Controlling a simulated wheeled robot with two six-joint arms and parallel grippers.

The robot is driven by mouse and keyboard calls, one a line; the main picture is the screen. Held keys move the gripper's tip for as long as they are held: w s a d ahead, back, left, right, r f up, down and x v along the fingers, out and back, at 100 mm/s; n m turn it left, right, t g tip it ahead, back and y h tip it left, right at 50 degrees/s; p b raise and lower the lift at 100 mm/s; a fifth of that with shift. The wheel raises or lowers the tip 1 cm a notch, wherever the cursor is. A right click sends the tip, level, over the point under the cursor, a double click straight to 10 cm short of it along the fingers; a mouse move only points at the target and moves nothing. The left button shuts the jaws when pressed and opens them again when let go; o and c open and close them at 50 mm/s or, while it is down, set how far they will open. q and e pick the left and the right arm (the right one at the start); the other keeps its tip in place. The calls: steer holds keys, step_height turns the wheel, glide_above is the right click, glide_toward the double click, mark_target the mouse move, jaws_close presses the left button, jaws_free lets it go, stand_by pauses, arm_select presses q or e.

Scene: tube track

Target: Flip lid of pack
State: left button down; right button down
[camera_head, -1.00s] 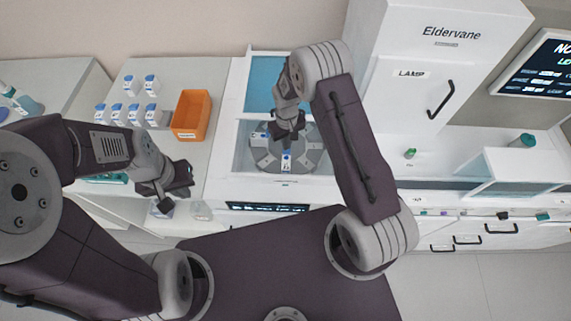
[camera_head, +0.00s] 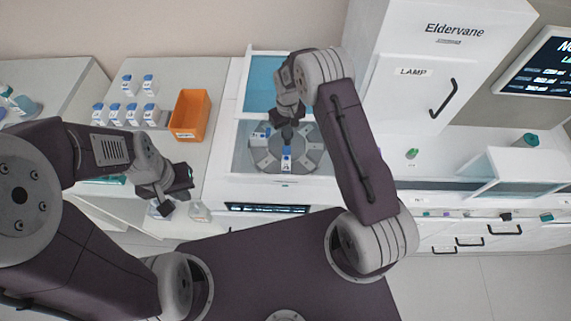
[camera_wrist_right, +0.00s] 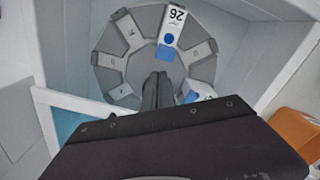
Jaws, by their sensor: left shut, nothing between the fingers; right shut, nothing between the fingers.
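The carousel (camera_head: 268,158) sits in an open well of the white machine. A white pack with blue parts (camera_head: 286,160) stands in its front slot. In the right wrist view this pack (camera_wrist_right: 175,22), marked 26, has a blue flap at its inner end and a round blue spot beside it; I cannot tell if the lid lies open. A second pack (camera_head: 262,131) is at the back left, partly hidden in the wrist view (camera_wrist_right: 203,90). My right gripper (camera_head: 287,133) is shut and empty over the carousel's middle, apart from pack 26. My left gripper (camera_head: 165,207) is shut and empty beside the machine.
An orange bin (camera_head: 190,115) and several blue-capped packs (camera_head: 131,114) stand on the left counter. The LAMP cabinet (camera_head: 420,90) stands to the right. A small bottle (camera_head: 199,211) is close to my left gripper.

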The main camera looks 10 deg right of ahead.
steer(key=shift+f+b, duration=1.5)
steer(key=shift+f, duration=0.45)
steer(key=shift+s+r, duration=0.1)
steer(key=shift+r, duration=0.05)
